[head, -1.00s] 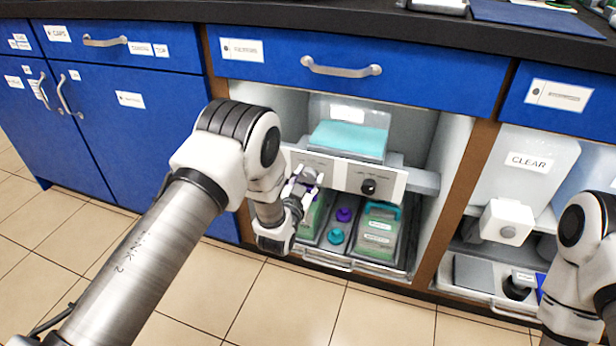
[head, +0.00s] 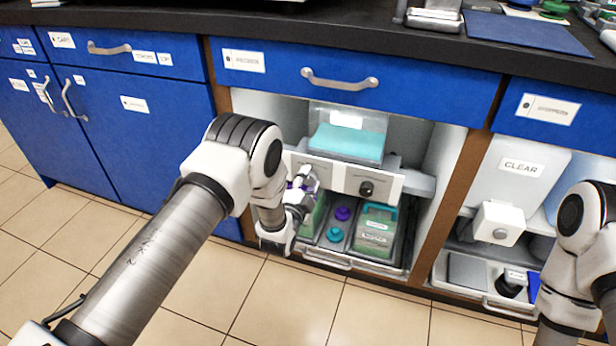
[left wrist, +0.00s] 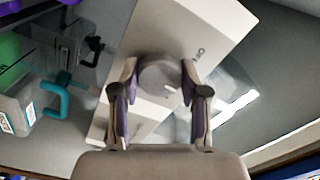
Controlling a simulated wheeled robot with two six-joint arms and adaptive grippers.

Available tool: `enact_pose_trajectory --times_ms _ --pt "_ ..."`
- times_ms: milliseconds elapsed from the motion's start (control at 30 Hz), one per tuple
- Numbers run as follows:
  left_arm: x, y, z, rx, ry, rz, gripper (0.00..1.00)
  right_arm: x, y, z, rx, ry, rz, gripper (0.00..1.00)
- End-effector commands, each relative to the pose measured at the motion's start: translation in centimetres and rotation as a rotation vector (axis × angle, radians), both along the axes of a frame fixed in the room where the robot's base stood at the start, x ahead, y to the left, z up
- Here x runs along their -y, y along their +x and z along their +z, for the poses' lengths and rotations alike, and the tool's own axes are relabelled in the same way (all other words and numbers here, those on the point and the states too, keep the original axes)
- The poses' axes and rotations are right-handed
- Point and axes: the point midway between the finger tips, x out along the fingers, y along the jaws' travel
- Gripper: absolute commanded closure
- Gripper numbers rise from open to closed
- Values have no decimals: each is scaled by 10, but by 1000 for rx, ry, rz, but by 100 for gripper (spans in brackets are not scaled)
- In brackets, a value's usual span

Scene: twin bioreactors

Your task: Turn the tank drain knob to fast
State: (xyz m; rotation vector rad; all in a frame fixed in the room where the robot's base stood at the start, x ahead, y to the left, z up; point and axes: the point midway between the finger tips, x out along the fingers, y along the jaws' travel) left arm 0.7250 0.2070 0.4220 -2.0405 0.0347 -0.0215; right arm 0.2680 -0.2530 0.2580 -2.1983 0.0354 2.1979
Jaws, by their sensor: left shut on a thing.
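A white control panel (head: 333,175) sits under a tank of pale blue liquid (head: 347,143) in the open bay. My left gripper (head: 304,184) is at the panel's left part and hides the knob there in the head view. In the left wrist view, a round grey knob (left wrist: 159,73) with a small white pointer, which I take as the tank drain knob, sits between the fingers of my left gripper (left wrist: 159,95). The gripper is shut on it. My right gripper is out of view.
A black knob (head: 367,188) is on the panel's right part. Below is a tray (head: 327,262) with green containers (head: 376,232) and purple and teal caps. A CLEAR tank (head: 518,172) stands in the right bay. The tiled floor (head: 270,300) in front is free.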

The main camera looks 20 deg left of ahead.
Motion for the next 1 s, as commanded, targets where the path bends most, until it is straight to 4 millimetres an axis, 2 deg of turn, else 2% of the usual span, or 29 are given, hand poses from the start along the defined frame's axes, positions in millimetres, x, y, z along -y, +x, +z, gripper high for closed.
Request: enact_pose_trajectory --times_ms 500,700,1000 --pt "0 0 1 16 463 0 90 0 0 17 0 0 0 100" --pt "0 0 0 20 586 0 90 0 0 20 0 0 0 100" --pt "0 0 0 23 673 0 90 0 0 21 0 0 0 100"
